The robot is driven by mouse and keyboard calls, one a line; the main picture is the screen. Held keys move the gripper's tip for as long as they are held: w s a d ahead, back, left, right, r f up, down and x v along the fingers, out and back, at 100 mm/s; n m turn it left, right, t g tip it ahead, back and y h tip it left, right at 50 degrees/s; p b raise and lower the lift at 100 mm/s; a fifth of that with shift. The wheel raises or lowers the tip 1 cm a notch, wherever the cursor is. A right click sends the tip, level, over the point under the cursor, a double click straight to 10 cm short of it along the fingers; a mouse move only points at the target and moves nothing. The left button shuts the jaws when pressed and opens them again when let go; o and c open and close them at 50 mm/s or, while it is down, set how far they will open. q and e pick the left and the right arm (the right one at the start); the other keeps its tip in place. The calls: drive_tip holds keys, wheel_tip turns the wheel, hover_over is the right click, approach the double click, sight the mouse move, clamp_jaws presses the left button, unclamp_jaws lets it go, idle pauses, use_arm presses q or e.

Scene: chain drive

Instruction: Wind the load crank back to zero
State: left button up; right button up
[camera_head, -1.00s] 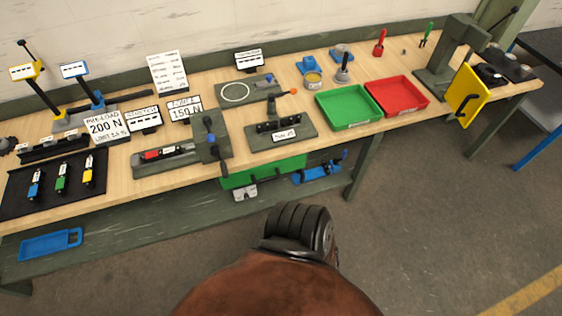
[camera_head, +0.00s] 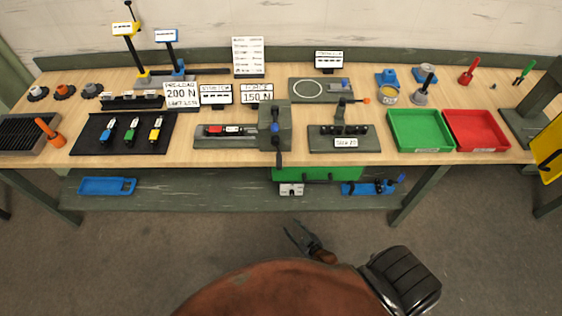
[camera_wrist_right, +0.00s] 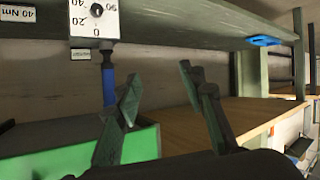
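A grey fixture (camera_head: 222,143) on the bench's front middle holds a red and black piece (camera_head: 222,131). My right gripper (camera_head: 300,228) is low in front of the bench, well below the handle. In the right wrist view this gripper (camera_wrist_right: 158,80) has its fingers spread and nothing between them. A blue-gripped tool (camera_wrist_right: 109,86) shows behind its left finger. My left gripper is not in view.
A green box (camera_head: 318,174) and a white dial plate (camera_head: 291,189) are under the bench's front edge. The dial plate appears upside down in the wrist view (camera_wrist_right: 95,18). Green (camera_head: 419,131) and red (camera_head: 476,131) trays lie to the right. The floor in front is clear.

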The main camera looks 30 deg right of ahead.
drive_tip(key=w+r+m+t+h, duration=0.1)
drive_tip(key=w+r+t, duration=0.3)
drive_tip(key=r, duration=0.5)
drive_tip(key=w+r+m+t+h, duration=0.1)
drive_tip(key=w+r+h, duration=0.1)
drive_tip(key=w+r, duration=0.55)
drive_tip(key=m+h+b, duration=0.2)
drive_tip(key=m+h, duration=0.2)
drive_tip(key=h, duration=0.1)
approach(279, 160)
drive_tip(key=w+d+f, duration=0.2)
drive_tip(key=w+f, duration=0.2)
drive_tip(key=w, duration=0.1)
drive_tip(key=shift+a+r+m+g+h, duration=0.55)
drive_tip(key=shift+r+m+g+h, duration=0.45)
drive_tip(key=shift+r+g, duration=0.65)
drive_tip(key=shift+t+y, duration=0.3)
drive_tip(key=shift+t, duration=0.05)
drive_tip(key=x, duration=0.4)
drive_tip(key=b+x, duration=0.1)
drive_tip(key=x, duration=0.1)
drive_tip(key=shift+s+d+r, duration=0.1)
drive_tip(key=shift+d+r, duration=0.15)
drive_tip(key=shift+d, duration=0.05)
clamp_jaws()
